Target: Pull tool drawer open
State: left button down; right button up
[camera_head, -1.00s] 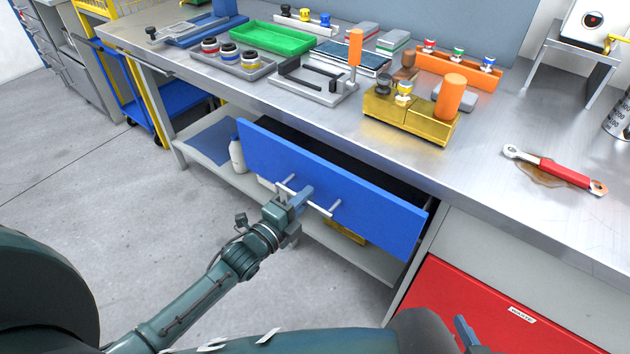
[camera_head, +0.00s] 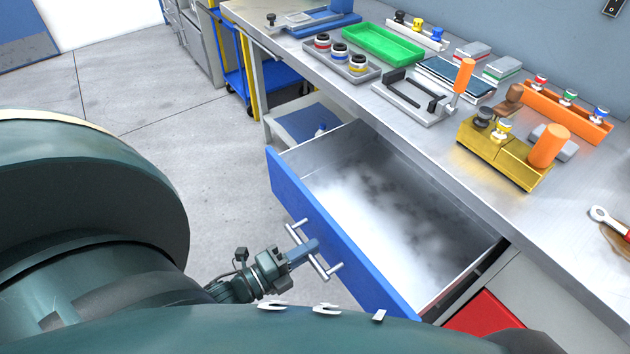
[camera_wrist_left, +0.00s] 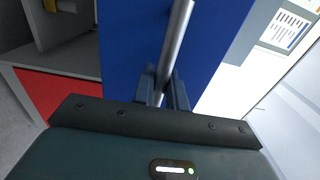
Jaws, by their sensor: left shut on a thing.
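The tool drawer (camera_head: 335,245) has a blue front and a grey metal inside. It stands far out from under the workbench, and its inside looks empty. Its bar handle (camera_head: 327,268) is on the blue front. My left gripper (camera_head: 308,252) is shut on the handle bar near its middle. In the left wrist view the handle bar (camera_wrist_left: 178,45) runs between the two fingers (camera_wrist_left: 162,88), with the blue drawer front (camera_wrist_left: 130,45) behind. My right gripper is not in view.
The steel workbench (camera_head: 440,140) holds a green tray (camera_head: 383,45), a grey tray with several jars (camera_head: 335,62), a yellow block (camera_head: 500,155) and an orange rack (camera_head: 565,110). A red panel (camera_head: 487,315) is below right. Floor at left is clear.

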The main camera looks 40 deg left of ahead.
pick_arm(q)
jog(key=c, duration=1.5)
grip_release()
jog(key=v, duration=1.3)
jog(key=shift+s+b, duration=0.15)
jog(key=shift+b, duration=0.25)
